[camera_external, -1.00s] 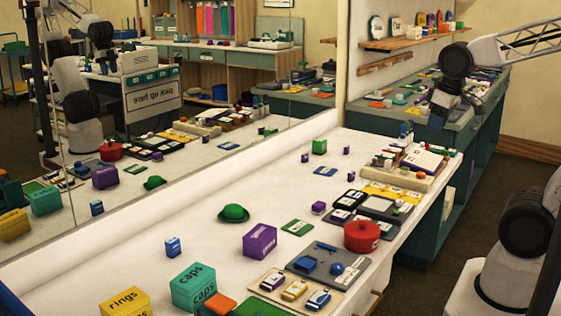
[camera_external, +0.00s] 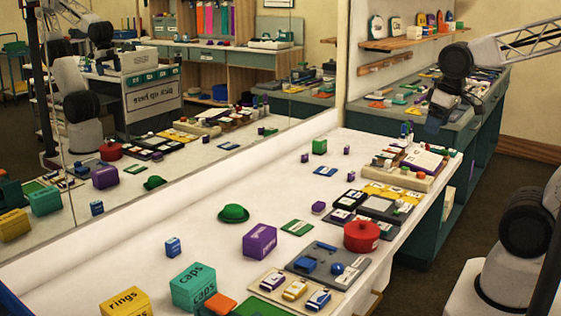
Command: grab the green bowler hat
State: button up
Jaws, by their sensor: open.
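The green bowler hat (camera_external: 233,213) sits brim down on the white table (camera_external: 215,245), left of the purple box. Its reflection shows in the mirror behind the table.
A purple box (camera_external: 259,242) stands just right of the hat, and a small blue box (camera_external: 173,247) stands to its left. A red pot (camera_external: 361,236) and a grey tray (camera_external: 328,262) are farther right. A teal caps box (camera_external: 193,287) is in front. The table behind the hat is clear up to the mirror.

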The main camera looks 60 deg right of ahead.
jog(key=shift+a, duration=0.1)
jog(key=w+a+f+m+t+y, duration=0.1)
jog(key=w+a+f+m+y, duration=0.2)
jog(key=w+a+m, duration=0.5)
jog(key=w+a+f+m+t+y, duration=0.1)
jog(key=w+a+f+y, duration=0.2)
jog(key=w, duration=0.9)
jog(key=w+a+f+m+t+y, duration=0.15)
jog(key=w+a+m+y, duration=0.35)
jog(key=w, duration=0.5)
jog(key=w+a+f+m+t+h, duration=0.1)
jog(key=w+a+f+m+t, duration=0.15)
jog(key=w+f+m, duration=0.6)
jog(key=m+t+h, duration=0.2)
jog(key=m+t, duration=0.1)
jog(key=m, duration=0.3)
send_near(236, 206)
jog(key=shift+w+a+r, duration=0.2)
jog(key=shift+w+a, duration=0.05)
jog(key=shift+a, duration=0.2)
jog(key=shift+w+a+r, duration=0.2)
jog(key=shift+w+a, duration=0.05)
jog(key=shift+a, duration=0.2)
jog(key=shift+w+d+f+m+h, duration=0.1)
jog(key=shift+w+f+m+h, duration=0.15)
jog(key=shift+f+m, duration=0.25)
jog(key=shift+f, duration=0.1)
jog(key=shift+x, duration=1.2)
